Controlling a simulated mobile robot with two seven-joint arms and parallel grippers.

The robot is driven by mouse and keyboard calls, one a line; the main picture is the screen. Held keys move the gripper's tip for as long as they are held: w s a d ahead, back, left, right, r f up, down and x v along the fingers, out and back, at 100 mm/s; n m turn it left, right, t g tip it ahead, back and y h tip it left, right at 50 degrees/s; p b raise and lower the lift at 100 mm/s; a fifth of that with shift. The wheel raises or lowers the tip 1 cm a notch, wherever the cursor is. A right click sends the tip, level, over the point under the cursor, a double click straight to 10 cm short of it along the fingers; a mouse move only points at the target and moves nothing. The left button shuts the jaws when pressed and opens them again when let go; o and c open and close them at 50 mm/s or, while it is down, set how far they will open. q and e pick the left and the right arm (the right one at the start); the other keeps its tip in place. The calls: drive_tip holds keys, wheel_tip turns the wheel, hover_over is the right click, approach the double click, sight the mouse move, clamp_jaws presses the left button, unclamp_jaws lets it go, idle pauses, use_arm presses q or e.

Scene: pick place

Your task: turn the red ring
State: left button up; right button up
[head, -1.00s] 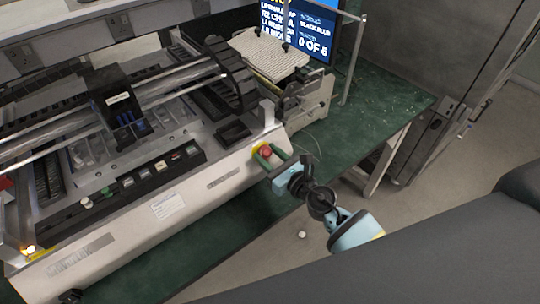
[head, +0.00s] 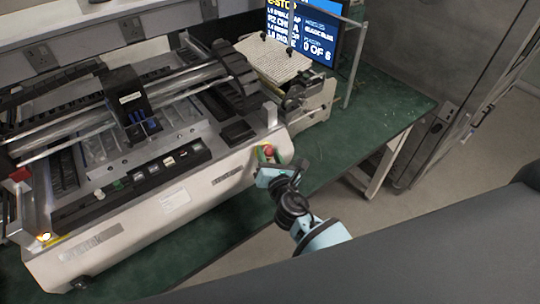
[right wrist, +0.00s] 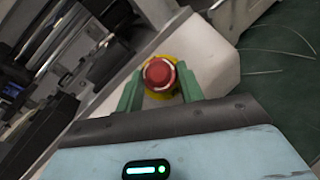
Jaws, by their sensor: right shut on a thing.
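The red ring (right wrist: 159,73) is a round red knob on a yellow base, on the pale front corner of the machine. It also shows small in the head view (head: 268,150). My right gripper (right wrist: 160,80) is shut on it, with one green finger on either side of the red knob. In the head view my right gripper (head: 267,157) reaches the knob from the front right, and its fingers partly hide the yellow base. My left gripper is in neither view.
The machine (head: 130,213) stands on a green table (head: 385,112), with rails and a row of buttons on top. A screen (head: 318,30) and a device with a pale slanted top (head: 272,58) stand behind. The table's right part is clear.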

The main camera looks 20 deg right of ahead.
idle(0.5)
drive_tip(key=o, duration=1)
drive_tip(key=shift+s+a+r, duration=0.1)
drive_tip(key=shift+s+r, duration=0.05)
drive_tip(key=shift+s, duration=1.8)
drive_tip(key=shift+s+r, duration=0.15)
drive_tip(key=shift+s, duration=1.75)
drive_tip(key=s+d+f+m+g, duration=0.2)
drive_tip(key=s+f+m, duration=0.4)
drive_tip(key=s+m, duration=0.2)
drive_tip(key=s+d+f+m+g+y, duration=0.1)
drive_tip(key=s+f+m+g, duration=0.2)
drive_tip(key=s+m, duration=0.6)
drive_tip(key=s+d+f+m+g+y, duration=0.1)
drive_tip(key=s+d+f+m+g, duration=0.1)
drive_tip(key=s+f+m, duration=0.6)
drive_tip(key=shift+s+d+f+m+g, duration=0.1)
drive_tip(key=shift+d+f+m+g, duration=0.1)
drive_tip(key=shift+m, duration=0.8)
drive_tip(key=shift+s+d+f+m+g, duration=0.1)
drive_tip(key=shift+m+g, duration=0.1)
drive_tip(key=shift+m, duration=0.8)
